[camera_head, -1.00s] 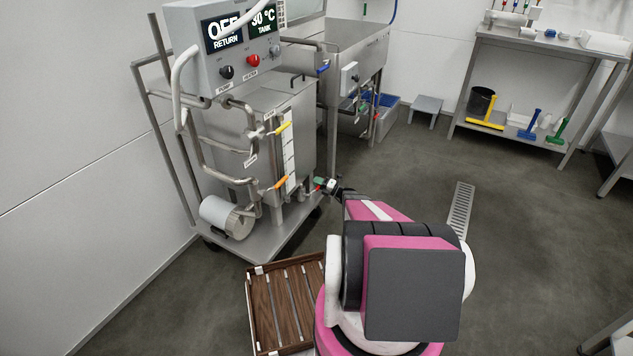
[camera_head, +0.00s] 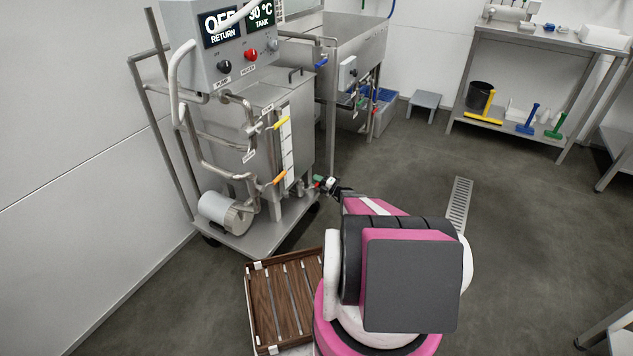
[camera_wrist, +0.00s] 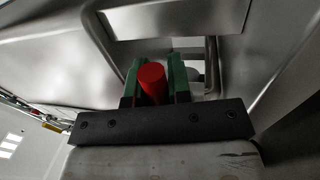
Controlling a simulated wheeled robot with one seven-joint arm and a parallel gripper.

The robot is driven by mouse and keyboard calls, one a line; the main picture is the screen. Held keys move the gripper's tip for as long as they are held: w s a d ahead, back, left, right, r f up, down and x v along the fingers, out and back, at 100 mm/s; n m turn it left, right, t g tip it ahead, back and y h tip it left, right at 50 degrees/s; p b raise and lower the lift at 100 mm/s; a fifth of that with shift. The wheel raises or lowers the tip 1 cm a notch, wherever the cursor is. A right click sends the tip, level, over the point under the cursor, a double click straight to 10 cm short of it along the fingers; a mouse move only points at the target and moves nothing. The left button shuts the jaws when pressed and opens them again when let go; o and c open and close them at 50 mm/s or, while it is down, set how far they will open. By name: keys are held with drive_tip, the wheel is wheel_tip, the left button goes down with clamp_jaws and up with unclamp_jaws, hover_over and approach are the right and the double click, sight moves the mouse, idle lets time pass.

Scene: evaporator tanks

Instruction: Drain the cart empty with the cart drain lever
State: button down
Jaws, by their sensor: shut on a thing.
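The cart (camera_head: 262,235) stands left of centre in the head view, with a grey control box (camera_head: 215,85) on top reading OFF and 30 °C. My gripper (camera_head: 321,183) is low at the cart's right front corner. In the wrist view, my gripper (camera_wrist: 155,84) has its green fingers on both sides of a red lever end (camera_wrist: 152,82) and is shut on it. I take this red piece to be the cart drain lever; a small red spot of it shows between the fingers in the head view. The lever's pivot and the drain outlet are hidden.
A wooden slatted crate (camera_head: 284,305) lies on the floor left of my arm. A floor drain grate (camera_head: 459,206) lies to the right. A steel sink (camera_head: 352,45) stands behind the cart, a shelf table (camera_head: 545,40) at the back right. The floor at right is open.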

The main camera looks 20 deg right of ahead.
drive_tip(key=c, duration=1.1)
unclamp_jaws()
drive_tip(key=shift+f, duration=0.1)
drive_tip(key=shift+o, duration=0.2)
drive_tip(key=v, duration=1.1)
drive_tip(key=shift+a, duration=0.1)
